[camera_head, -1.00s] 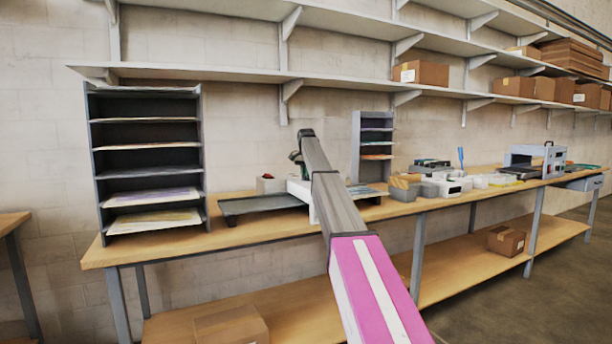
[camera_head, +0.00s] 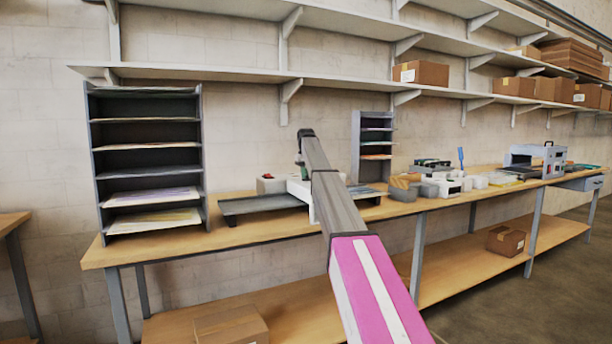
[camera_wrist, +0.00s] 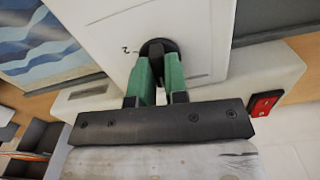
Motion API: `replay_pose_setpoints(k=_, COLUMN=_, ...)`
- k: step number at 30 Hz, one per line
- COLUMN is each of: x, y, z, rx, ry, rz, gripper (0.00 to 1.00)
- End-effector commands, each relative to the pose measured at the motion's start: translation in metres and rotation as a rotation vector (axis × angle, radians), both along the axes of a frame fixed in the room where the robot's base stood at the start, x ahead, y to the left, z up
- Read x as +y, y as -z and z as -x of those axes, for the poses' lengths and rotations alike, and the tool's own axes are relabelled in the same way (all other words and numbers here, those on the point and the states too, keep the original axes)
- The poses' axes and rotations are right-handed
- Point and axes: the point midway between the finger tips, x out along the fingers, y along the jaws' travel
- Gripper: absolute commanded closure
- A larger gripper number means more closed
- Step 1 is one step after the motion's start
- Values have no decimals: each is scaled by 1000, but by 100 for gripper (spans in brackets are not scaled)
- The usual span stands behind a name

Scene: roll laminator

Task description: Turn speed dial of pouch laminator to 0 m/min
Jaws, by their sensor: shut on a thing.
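The pouch laminator is the white machine (camera_wrist: 205,30) under my gripper in the wrist view. In the head view its white body (camera_head: 298,188) shows on the bench, partly hidden behind my arm. The black round speed dial (camera_wrist: 158,47) is on its top panel, with a small printed mark beside it. My gripper (camera_wrist: 160,62) has its green fingers shut on the dial, one on each side. The dial's pointer and most of its scale are hidden or too small to read. A red switch (camera_wrist: 264,103) is on the laminator's edge, right of the gripper.
A tall paper rack (camera_head: 150,160) stands at the left, a smaller one (camera_head: 372,145) behind at right. Bins (camera_head: 428,188) and another machine (camera_head: 538,158) stand farther right.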

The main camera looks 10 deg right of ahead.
Motion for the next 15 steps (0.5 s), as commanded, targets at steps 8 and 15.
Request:
replay_pose_setpoints(k=8, x=0, y=0, z=0, rx=-1, ry=-106, rz=0, gripper=100)
replay_pose_setpoints(k=15, x=0, y=-1, z=-1, rx=-1, ry=-135, rz=0, gripper=100)
